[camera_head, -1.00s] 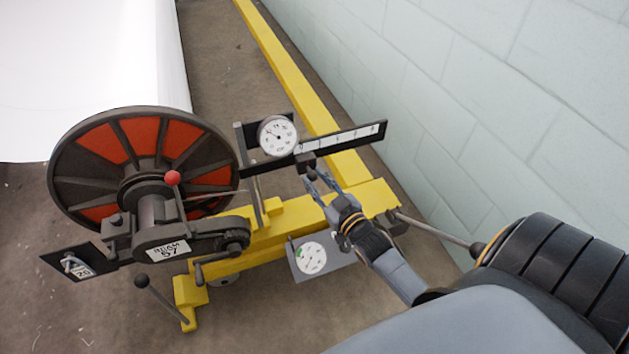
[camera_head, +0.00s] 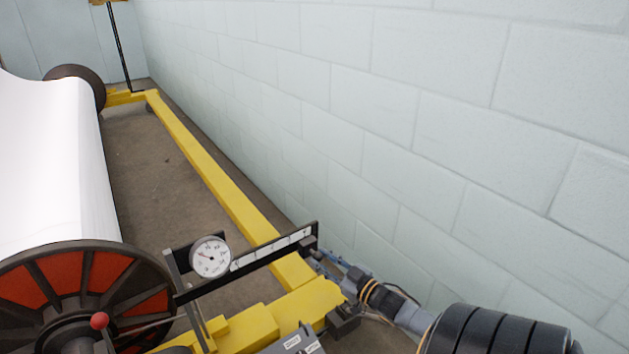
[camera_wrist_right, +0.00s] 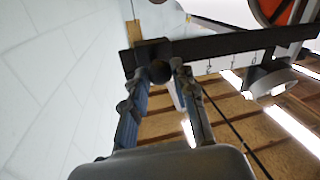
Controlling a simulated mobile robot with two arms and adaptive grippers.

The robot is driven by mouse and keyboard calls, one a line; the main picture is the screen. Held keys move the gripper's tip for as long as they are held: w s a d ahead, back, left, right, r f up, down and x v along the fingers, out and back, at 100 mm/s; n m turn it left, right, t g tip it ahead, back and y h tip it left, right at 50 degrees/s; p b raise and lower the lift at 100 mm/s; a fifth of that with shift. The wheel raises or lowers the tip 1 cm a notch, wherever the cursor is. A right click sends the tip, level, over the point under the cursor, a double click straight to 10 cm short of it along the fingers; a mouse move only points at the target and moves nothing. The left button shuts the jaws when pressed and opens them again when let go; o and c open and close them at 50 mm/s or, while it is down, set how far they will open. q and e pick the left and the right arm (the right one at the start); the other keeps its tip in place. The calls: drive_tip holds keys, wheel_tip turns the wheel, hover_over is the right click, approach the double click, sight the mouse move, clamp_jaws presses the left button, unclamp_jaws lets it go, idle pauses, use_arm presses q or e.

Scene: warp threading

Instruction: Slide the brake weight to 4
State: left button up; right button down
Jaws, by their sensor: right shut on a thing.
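The brake weight is a small dark block (camera_head: 309,243) near the right end of the black scale bar (camera_head: 268,257) in the head view. In the right wrist view the dark weight (camera_wrist_right: 153,52) with its round knob sits at the bar's end, between my fingertips. My right gripper (camera_head: 319,256) is shut on the weight, reaching in from the lower right; it also shows in the right wrist view (camera_wrist_right: 159,76). The scale's numbers are too small to read surely. My left gripper is not in view.
A yellow frame (camera_head: 215,180) runs along the pale block wall (camera_head: 400,130), close to my right arm. A beam with red flange sectors (camera_head: 85,290) and white cloth (camera_head: 45,170) is at left.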

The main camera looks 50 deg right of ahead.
drive_tip(key=shift+d+r, duration=0.1)
drive_tip(key=shift+d, duration=0.15)
drive_tip(key=c, duration=1.1)
unclamp_jaws()
drive_tip(key=shift+d, duration=0.1)
drive_tip(key=shift+o, duration=0.2)
drive_tip(key=shift+s, duration=0.1)
drive_tip(key=s, duration=1.2)
drive_tip(key=shift+a, duration=0.3)
drive_tip(key=shift+f, duration=0.2)
